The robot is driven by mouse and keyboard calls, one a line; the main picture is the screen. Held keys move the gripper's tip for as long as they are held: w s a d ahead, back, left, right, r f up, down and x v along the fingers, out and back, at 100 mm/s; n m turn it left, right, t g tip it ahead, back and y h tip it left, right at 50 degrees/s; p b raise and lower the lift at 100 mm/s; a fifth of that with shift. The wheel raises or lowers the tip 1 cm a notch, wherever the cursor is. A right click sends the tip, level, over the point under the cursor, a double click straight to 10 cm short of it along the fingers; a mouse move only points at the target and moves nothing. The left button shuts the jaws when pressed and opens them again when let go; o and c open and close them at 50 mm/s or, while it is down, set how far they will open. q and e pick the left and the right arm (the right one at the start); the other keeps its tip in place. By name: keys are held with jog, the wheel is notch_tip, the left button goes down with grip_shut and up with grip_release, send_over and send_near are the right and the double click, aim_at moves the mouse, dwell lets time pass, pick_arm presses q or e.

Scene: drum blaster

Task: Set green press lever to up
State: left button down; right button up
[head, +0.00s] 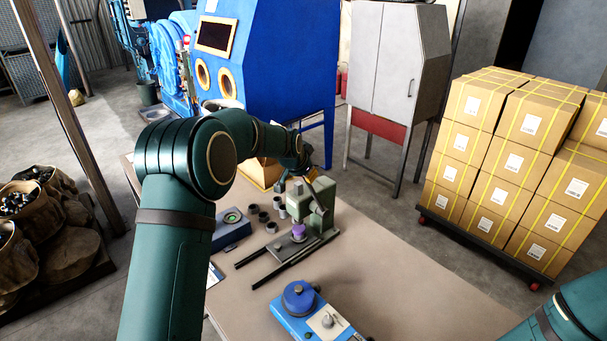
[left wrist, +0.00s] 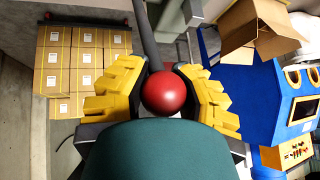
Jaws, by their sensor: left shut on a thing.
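The green press (head: 325,203) stands on the table, with a purple piece (head: 298,231) on its base. Its lever ends in a red ball knob (left wrist: 168,92), seen close up in the left wrist view, with a dark rod (left wrist: 147,40) running away from it. My left gripper (left wrist: 167,84) has its yellow fingers shut on both sides of the knob. In the head view my left arm reaches over the table to the press's far side, and the lever's angle is hard to tell there. My right gripper is out of view; only my right arm shows at the lower right.
The brown table (head: 400,285) also holds a blue device (head: 312,312), a blue box with a green ring (head: 231,229) and several small dark cups (head: 264,217). A blue cabinet (head: 275,60) stands behind. Strapped cartons (head: 510,150) stand right of the table. The table's right part is clear.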

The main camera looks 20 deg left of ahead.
pick_arm(q)
jog(key=shift+w+a+r, duration=0.15)
jog(key=shift+a+r, duration=0.05)
jog(key=shift+r, duration=0.15)
jog(key=c, duration=0.8)
grip_release()
jog(key=shift+f, duration=0.1)
jog(key=shift+o, duration=1)
jog(key=shift+w+f, duration=0.1)
jog(key=shift+f, duration=0.05)
jog(key=shift+d, duration=0.1)
jog(key=shift+s, duration=0.2)
jog(key=v, duration=1.2)
jog(key=shift+w, duration=0.15)
